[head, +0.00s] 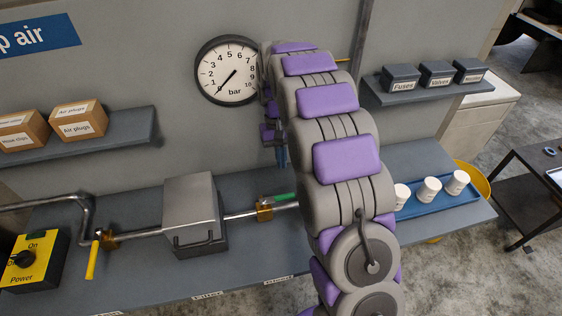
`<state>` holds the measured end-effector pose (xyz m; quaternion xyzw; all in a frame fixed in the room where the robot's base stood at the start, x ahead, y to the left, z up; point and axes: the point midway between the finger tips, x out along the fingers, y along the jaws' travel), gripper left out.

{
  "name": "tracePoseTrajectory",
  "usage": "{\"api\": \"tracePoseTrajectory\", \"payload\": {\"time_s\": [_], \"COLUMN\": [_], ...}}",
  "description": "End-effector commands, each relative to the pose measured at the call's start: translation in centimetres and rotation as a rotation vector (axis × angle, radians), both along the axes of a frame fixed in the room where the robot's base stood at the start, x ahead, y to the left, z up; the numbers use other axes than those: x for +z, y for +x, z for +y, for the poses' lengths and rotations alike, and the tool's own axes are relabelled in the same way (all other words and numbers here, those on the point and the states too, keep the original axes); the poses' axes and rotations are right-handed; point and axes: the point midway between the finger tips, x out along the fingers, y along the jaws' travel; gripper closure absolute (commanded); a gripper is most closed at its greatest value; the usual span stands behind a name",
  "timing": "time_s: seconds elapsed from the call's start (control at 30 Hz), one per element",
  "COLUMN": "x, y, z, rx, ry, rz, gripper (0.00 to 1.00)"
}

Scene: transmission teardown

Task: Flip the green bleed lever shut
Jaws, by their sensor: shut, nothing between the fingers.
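The green bleed lever (284,196) sits on a brass valve (264,208) on the pipe along the bench. It points right and lies roughly in line with the pipe. Its right end meets the edge of my arm in the picture, so part may be hidden. My gripper (282,158) shows only in part at the left edge of my arm, pointing down above the lever. It looks shut and empty, apart from the lever in the picture. How far it is from the lever in depth I cannot tell.
A grey box (190,205) stands left of the valve. A yellow lever (92,260) hangs across the pipe farther left, near a yellow power box (35,260). A blue tray (440,201) with white cups stands right of my arm.

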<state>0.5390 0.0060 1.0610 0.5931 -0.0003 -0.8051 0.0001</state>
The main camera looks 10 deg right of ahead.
Motion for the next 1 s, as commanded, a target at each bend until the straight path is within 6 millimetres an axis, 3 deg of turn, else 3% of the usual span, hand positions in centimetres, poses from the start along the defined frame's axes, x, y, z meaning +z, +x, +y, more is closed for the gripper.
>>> {"api": "tracePoseTrajectory", "payload": {"time_s": [0.3, 0.5, 1.0], "x": [-5.3, -7.7, -7.9], "y": [-1.6, -2.4, -2.5], "z": [0.0, 0.0, 0.4], "rx": [0.000, 0.000, 0.000], "ry": [0.000, 0.000, 0.000], "rz": [0.002, 0.001, -0.001], "gripper": [1.00, 1.00, 1.00]}}
